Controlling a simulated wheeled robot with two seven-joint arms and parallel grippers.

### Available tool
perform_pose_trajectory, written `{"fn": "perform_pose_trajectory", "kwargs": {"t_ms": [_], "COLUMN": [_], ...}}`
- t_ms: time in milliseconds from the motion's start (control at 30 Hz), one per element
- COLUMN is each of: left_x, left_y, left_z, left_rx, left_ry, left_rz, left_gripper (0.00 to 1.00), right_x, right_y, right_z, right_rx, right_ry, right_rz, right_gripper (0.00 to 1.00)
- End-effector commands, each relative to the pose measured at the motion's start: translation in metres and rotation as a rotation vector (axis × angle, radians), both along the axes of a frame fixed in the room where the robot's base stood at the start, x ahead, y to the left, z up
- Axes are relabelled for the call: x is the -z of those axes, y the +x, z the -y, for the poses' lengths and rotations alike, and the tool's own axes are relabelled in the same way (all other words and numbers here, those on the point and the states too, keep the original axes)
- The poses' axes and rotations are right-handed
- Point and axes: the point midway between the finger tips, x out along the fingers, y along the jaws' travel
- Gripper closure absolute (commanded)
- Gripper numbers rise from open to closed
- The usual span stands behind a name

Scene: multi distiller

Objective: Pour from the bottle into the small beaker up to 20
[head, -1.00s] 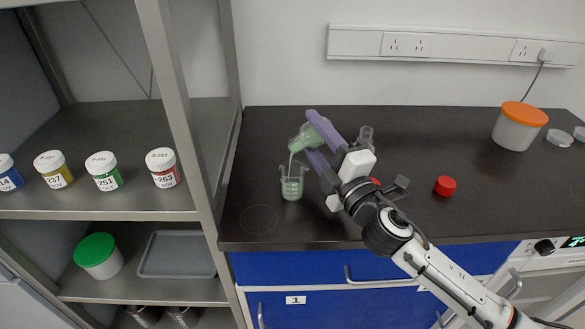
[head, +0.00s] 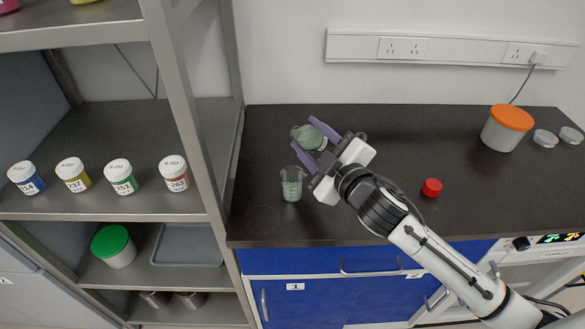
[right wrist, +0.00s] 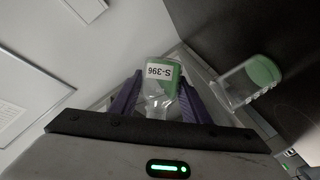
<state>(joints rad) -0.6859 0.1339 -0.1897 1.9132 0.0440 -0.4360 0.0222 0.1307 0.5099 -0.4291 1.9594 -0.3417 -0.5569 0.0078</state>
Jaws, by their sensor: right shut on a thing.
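The bottle (head: 309,138) is clear, with green liquid inside. It is tilted, held above and just behind the small beaker. In the right wrist view the bottle (right wrist: 162,72) shows a label reading S-396. My right gripper (head: 304,133), with purple fingers, is shut on the bottle. The small beaker (head: 291,186) stands upright on the dark counter and holds green liquid; its marks are too small to read. The beaker (right wrist: 252,79) also shows in the right wrist view, apart from the bottle. No stream is visible between them. My left gripper is out of view.
A red cap (head: 431,187) lies on the counter to the right. An orange-lidded tub (head: 502,133) and two clear lidded dishes stand at the far right. A metal shelf (head: 190,120) with several labelled jars borders the counter on the left.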

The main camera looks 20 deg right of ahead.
Motion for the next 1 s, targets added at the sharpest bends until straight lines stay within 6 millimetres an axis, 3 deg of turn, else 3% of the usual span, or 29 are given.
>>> {"fn": "perform_pose_trajectory", "kwargs": {"t_ms": [67,167,533,700,1000], "left_x": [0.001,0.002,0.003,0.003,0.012], "left_y": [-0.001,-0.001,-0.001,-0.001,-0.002], "left_z": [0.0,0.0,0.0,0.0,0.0], "left_rx": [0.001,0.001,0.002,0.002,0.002], "left_ry": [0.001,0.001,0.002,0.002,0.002], "left_rz": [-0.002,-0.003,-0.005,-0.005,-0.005], "left_gripper": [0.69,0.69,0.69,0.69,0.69], "right_x": [-0.002,0.012,0.013,0.033,0.068], "right_y": [-0.001,-0.001,0.009,0.013,0.015], "right_z": [-0.002,-0.001,0.014,0.02,0.022], "right_rx": [-0.002,0.001,0.001,0.001,-0.003], "right_ry": [0.066,0.17,0.442,0.581,0.681], "right_rz": [-0.037,-0.106,-0.282,-0.372,-0.438], "right_gripper": [0.85,0.85,0.85,0.85,0.85]}}
